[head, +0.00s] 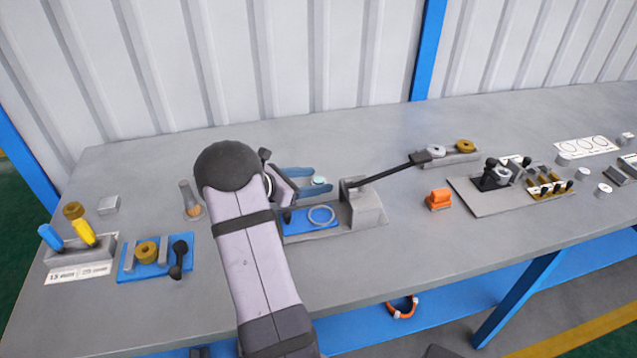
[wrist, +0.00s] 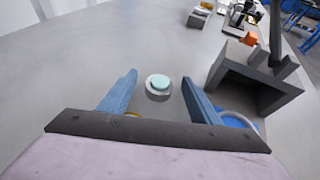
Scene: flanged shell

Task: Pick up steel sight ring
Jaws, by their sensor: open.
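A small round steel ring with a pale teal centre (wrist: 158,85), which I take as the steel sight ring, stands on the grey bench. It also shows in the head view (head: 319,181), near the blue fingertips. My gripper (wrist: 159,77) is open, with one blue finger on each side of the ring in the wrist view. There is a visible gap on both sides and nothing is held. The gripper also shows in the head view (head: 321,182), partly hidden by my arm. How far the fingertips are above the bench I cannot tell.
A grey bracketed fixture (head: 366,208) with a dark lever stands close on the right. Beside it a thin grey ring (head: 321,215) lies on a blue pad (head: 297,226). An orange block (head: 439,199) is further right. The bench behind the ring is clear.

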